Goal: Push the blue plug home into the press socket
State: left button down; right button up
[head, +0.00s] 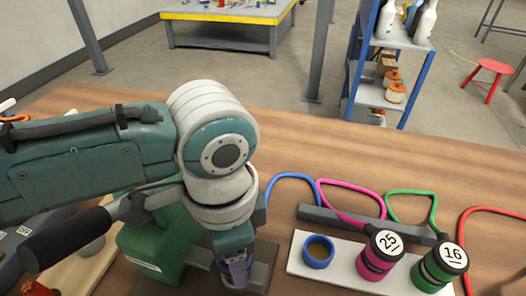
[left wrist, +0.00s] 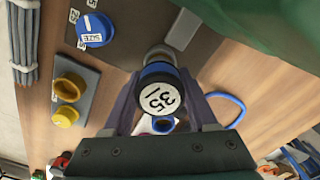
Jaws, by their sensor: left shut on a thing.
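The blue plug (left wrist: 160,92), with a white cap face marked 35, sits between the fingers of my left gripper (left wrist: 162,108) in the left wrist view. The gripper is shut on it. A grey round metal part (left wrist: 157,54), perhaps the press socket, shows just behind the plug, in line with it; I cannot tell how deep the plug sits. In the head view my left gripper (head: 236,272) points down over a dark plate (head: 262,262) beside a green housing (head: 155,248); the plug is hidden there. My right gripper is not in view.
A white strip (head: 330,270) to the right holds an empty blue ring (head: 318,252), a pink plug (head: 377,258) marked 25 and a green plug (head: 440,268) marked 16. A grey bar (head: 365,224) and coloured cables lie behind. The table behind them is clear.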

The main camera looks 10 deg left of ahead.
pick_arm(q)
jog(key=shift+f+b, duration=0.75)
jog(key=shift+f, duration=0.45)
jog(key=shift+c, duration=0.6)
grip_release()
jog(key=shift+r, duration=0.1)
notch_tip(320, 180, up, 8)
jog(key=shift+r+p, duration=0.25)
jog(key=shift+p, duration=1)
jog(key=shift+r, duration=0.65)
